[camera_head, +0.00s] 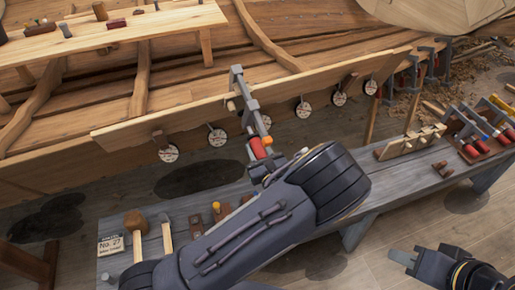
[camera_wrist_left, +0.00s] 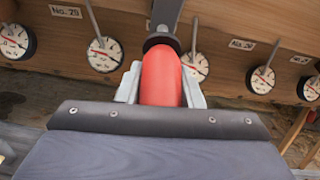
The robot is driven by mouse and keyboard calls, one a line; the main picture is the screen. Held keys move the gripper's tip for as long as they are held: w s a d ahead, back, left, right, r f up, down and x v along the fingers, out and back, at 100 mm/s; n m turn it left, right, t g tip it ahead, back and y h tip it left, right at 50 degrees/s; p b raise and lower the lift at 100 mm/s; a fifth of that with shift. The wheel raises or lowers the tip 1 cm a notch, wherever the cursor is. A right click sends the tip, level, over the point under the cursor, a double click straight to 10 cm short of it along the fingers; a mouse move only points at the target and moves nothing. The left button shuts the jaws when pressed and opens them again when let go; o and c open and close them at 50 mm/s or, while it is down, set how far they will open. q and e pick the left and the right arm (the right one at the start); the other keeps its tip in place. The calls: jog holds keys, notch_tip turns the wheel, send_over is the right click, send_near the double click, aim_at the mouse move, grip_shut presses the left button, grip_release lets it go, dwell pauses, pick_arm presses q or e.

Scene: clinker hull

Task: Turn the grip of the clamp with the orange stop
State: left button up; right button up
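The clamp (camera_head: 250,103) is a grey metal bar clamp set on the hull's plank edge, with a red grip (camera_head: 258,148) hanging below it. A small orange stop (camera_head: 267,140) shows beside the grip. My left gripper (camera_head: 261,168) reaches up to the grip from below. In the left wrist view, the red grip (camera_wrist_left: 160,78) stands between the pale fingers, which press against both its sides; the orange stop is not visible there. My right gripper (camera_head: 402,257) is at the lower right, away from the clamp; its finger opening cannot be made out.
Several round dials (camera_head: 217,137) hang along the plank (camera_head: 130,130). The grey bench (camera_head: 180,205) below carries a mallet (camera_head: 136,222), chisels and a wooden rack (camera_head: 410,142). More red-handled clamps (camera_head: 470,150) lie at the right. Floor is clear at the lower right.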

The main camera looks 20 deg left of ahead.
pick_arm(q)
jog(key=c, duration=0.4)
jog(key=shift+r+m+g+y+p, duration=0.1)
jog(key=shift+m+g+y+p, duration=0.5)
jog(key=shift+m+y+p, duration=0.1)
jog(key=shift+s+a+m+g+y+p, duration=0.1)
jog(key=shift+m+g+y+p, duration=0.25)
jog(key=shift+m+g+y, duration=0.75)
jog(key=shift+m+y, duration=0.4)
jog(key=shift+m, duration=0.1)
